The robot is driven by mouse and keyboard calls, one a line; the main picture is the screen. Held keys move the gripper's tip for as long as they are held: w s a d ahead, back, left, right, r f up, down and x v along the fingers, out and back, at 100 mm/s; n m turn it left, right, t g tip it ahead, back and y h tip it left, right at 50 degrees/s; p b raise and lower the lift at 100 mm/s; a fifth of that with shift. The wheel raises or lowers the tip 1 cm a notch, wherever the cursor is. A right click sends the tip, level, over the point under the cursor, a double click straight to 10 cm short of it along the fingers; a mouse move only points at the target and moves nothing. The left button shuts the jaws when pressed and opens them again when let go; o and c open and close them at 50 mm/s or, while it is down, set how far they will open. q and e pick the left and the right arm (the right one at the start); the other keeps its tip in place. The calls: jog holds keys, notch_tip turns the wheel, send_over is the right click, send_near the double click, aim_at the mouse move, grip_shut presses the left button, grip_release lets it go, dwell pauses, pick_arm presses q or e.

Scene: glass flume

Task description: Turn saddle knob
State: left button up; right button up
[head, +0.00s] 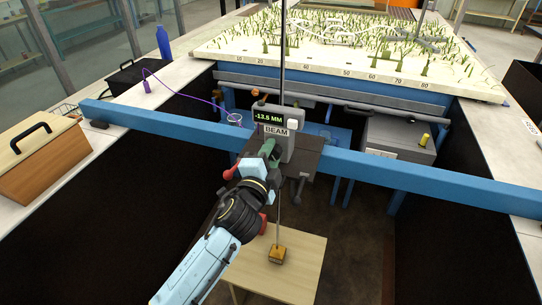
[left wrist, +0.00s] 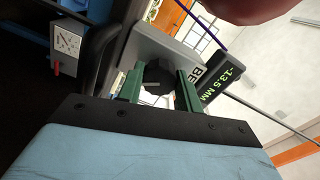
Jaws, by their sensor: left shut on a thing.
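The grey saddle box (head: 289,146) sits on the blue beam, marked BEAM, and its display (head: 269,118) reads -13.5 MM. My left gripper (head: 270,150) is at the box's front face, and the arm hides most of what it holds. In the left wrist view, the green fingers (left wrist: 160,90) are shut on a dark faceted knob (left wrist: 156,77), one finger on each side of it. The grey saddle plate (left wrist: 165,45) is right behind the knob. The display also shows in the left wrist view (left wrist: 222,84). My right gripper is not seen.
The blue beam (head: 420,179) spans the flume from wall to wall. A dark red rounded thing (left wrist: 255,8) is close at the wrist view's top.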

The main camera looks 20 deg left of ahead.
pick_arm(q)
jog(key=n, duration=0.4)
jog(key=shift+n+p, duration=0.3)
jog(key=shift+n, duration=0.1)
jog(key=shift+f+n+p, duration=0.1)
jog(key=shift+n+p, duration=0.55)
jog(key=shift+n, duration=1.65)
jog(key=o, duration=1)
jog(key=shift+s, duration=0.1)
jog(key=s, duration=1.3)
jog(key=shift+a+b, duration=0.2)
jog(key=shift+b, duration=0.1)
jog(key=shift+s, duration=0.1)
